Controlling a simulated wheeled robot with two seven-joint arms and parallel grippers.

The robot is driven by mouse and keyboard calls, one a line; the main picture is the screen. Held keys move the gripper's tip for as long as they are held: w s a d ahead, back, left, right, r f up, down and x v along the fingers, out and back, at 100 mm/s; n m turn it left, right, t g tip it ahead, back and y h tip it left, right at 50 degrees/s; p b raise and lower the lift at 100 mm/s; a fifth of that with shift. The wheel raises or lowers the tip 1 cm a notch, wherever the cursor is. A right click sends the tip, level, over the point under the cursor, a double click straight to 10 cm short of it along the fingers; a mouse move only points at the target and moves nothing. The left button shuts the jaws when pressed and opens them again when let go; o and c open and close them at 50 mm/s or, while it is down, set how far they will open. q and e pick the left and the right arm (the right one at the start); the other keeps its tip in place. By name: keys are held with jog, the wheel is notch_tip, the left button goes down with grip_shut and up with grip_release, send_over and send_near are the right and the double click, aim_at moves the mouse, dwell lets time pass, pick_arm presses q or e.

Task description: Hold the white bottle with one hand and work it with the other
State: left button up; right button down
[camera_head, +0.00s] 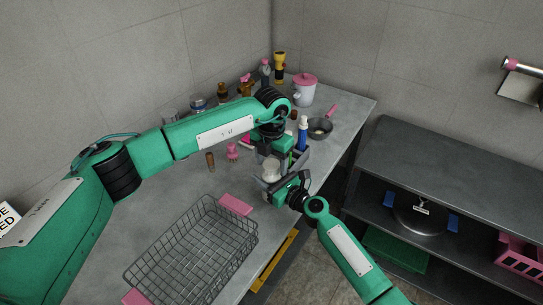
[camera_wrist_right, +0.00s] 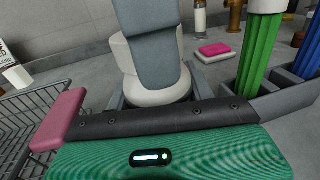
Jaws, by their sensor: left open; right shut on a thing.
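The white bottle (camera_head: 271,167) stands near the front edge of the grey counter, partly covered by both grippers. My right gripper (camera_head: 271,182) comes from the front right and is shut on the bottle low down. In the right wrist view the bottle (camera_wrist_right: 157,97) shows its pale rounded body between the grey fingers. My left gripper (camera_head: 267,152) points down from above at the bottle's top and is open. A grey finger (camera_wrist_right: 148,40) stands in front of the bottle in the wrist view and hides its middle. The bottle's top is hidden.
A wire basket (camera_head: 196,245) with pink handles sits at the front left. A grey caddy (camera_head: 301,157) with a blue-and-white bottle (camera_head: 303,131) stands close behind the grippers. A pan (camera_head: 319,129) and white pot (camera_head: 304,91) stand farther back. A dark shelf (camera_head: 450,165) is at right.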

pick_arm(q)
jog(key=c, duration=1)
jog(key=o, duration=1.2)
jog(key=shift+c, duration=0.2)
notch_tip(320, 180, up, 12)
